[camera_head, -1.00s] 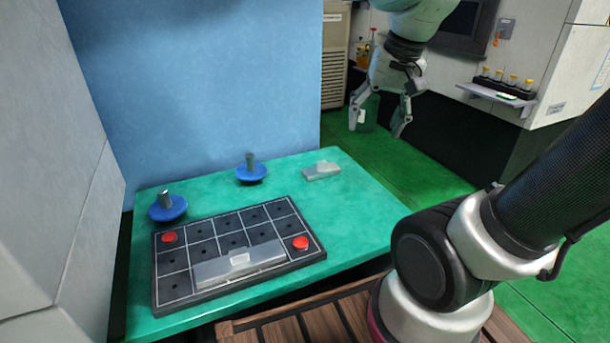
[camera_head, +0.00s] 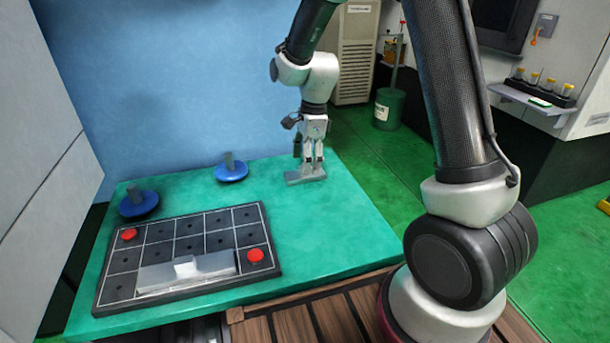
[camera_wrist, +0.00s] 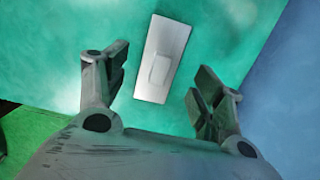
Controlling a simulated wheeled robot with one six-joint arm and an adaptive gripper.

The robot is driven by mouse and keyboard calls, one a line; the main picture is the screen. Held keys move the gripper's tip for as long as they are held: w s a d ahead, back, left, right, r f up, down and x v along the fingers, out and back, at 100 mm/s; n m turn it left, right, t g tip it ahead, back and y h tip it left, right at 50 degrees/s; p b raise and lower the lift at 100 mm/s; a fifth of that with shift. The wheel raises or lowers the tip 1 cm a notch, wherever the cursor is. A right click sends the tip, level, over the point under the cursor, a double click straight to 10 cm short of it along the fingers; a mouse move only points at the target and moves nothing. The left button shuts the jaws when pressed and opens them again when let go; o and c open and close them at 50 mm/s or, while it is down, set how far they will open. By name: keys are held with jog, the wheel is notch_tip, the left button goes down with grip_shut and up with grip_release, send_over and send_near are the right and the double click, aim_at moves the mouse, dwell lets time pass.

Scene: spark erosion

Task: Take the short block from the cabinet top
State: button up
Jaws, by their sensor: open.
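The short block (camera_head: 304,177) is a small grey plate with a raised knob, lying on the green cabinet top (camera_head: 345,220) near its back right. In the wrist view the short block (camera_wrist: 162,58) lies ahead of and between the open fingers. My gripper (camera_head: 312,163) points down right over the block, its fingertips close to it. It also shows in the wrist view (camera_wrist: 160,88), with both fingers apart and nothing held. In the head view the fingers hide part of the block, and I cannot tell whether they touch it.
A dark grid plate (camera_head: 118,262) at the front left holds a longer grey block (camera_head: 200,270) and two red buttons (camera_head: 255,255). Two blue discs with grey posts (camera_head: 231,172) stand behind it. A blue wall (camera_head: 160,80) rises behind the cabinet top.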

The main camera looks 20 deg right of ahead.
jog(key=shift+a+f, duration=0.15)
jog(key=shift+f, duration=0.65)
jog(key=shift+a+f, duration=0.1)
jog(key=shift+f, duration=0.65)
jog(key=c, duration=1.3)
jog(key=shift+r, duration=0.1)
